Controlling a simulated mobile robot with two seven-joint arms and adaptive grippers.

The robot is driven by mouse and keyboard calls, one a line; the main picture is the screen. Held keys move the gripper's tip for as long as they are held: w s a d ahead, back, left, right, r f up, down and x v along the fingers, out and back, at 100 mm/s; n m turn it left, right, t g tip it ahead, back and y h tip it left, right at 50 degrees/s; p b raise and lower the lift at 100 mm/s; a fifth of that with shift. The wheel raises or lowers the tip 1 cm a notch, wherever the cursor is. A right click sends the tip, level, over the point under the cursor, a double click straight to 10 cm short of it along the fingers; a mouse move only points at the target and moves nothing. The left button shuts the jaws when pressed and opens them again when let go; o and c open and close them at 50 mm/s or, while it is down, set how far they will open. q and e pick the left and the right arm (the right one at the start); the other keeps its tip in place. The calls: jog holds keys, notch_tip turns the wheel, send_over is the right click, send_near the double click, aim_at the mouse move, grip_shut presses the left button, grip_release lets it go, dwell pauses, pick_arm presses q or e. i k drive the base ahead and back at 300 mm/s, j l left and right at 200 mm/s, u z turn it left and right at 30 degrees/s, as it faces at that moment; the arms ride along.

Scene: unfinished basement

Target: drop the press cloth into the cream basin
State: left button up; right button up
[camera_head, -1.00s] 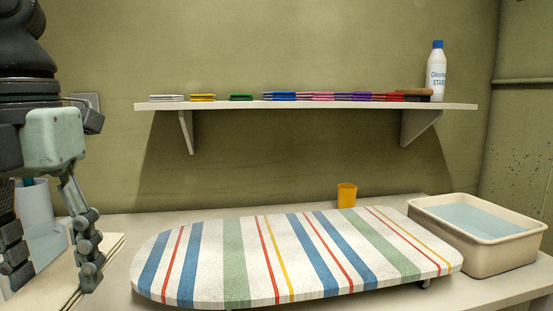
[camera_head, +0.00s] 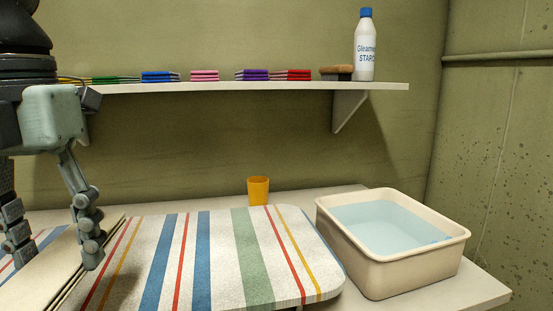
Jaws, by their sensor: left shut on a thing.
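My left gripper (camera_head: 57,252) is at the lower left of the head view, shut on the press cloth (camera_head: 68,277). The cloth is a flat, cream, folded piece with layered edges. It is over the left part of the striped board, and its lower part runs out of the picture. The cream basin (camera_head: 400,270) stands on the table at the right, apart from the gripper and cloth. It is rectangular and open, with pale blue water (camera_head: 385,226) inside. My right gripper is not in view.
The striped ironing board (camera_head: 220,262) lies between the gripper and the basin. An orange cup (camera_head: 258,191) stands behind it. A wall shelf (camera_head: 300,87) above holds several folded cloths, a brush (camera_head: 336,72) and a starch bottle (camera_head: 365,48). Bare table (camera_head: 482,287) shows right of the basin.

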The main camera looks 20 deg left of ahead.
aim_at(372, 250)
jog(key=i+l+z, duration=0.15)
jog(key=i+l, duration=0.9)
jog(key=l, duration=0.1)
